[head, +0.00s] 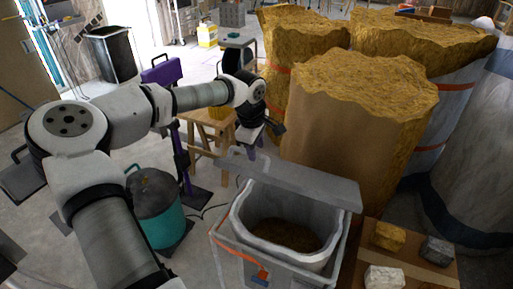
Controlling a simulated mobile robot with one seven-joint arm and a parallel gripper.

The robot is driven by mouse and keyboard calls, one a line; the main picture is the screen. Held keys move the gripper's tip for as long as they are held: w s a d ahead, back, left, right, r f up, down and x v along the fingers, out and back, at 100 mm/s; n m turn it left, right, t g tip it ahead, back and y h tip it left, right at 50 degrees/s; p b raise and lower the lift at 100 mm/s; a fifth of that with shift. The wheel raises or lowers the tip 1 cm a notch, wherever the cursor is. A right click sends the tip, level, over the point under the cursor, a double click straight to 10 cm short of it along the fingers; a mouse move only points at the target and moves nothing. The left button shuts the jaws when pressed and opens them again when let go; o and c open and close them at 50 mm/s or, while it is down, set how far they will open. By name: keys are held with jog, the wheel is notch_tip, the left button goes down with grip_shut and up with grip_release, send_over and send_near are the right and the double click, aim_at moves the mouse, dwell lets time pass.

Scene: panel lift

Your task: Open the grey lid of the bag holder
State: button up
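The bag holder (226,246) stands at the lower centre, a light frame with a grey-white liner and brown material inside. Its grey lid (300,180) is raised along the far side, and the holder's mouth is uncovered. A small raised part, perhaps a handle, shows near the lid's left end. My gripper (263,133) is above and behind the lid's upper left edge, pointing down. Its fingers look spread, with nothing seen between them. It appears apart from the lid, though the depth between them is hard to judge.
Large wrapped straw-coloured bales (355,125) stand close behind and right of the holder. A teal canister (157,208) and a wooden stool (212,128) are at left.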

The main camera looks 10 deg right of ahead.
jog(key=w+d+r+p, duration=0.2)
jog(key=r, duration=0.5)
jog(key=w+d+r+p, duration=0.1)
jog(key=w+r+p, duration=0.1)
jog(key=r, duration=0.5)
jog(key=shift+w+d+r+p, duration=0.25)
jog(key=shift+w+d+p, duration=0.15)
jog(key=shift+w, duration=0.2)
dwell(0.7)
dwell(0.5)
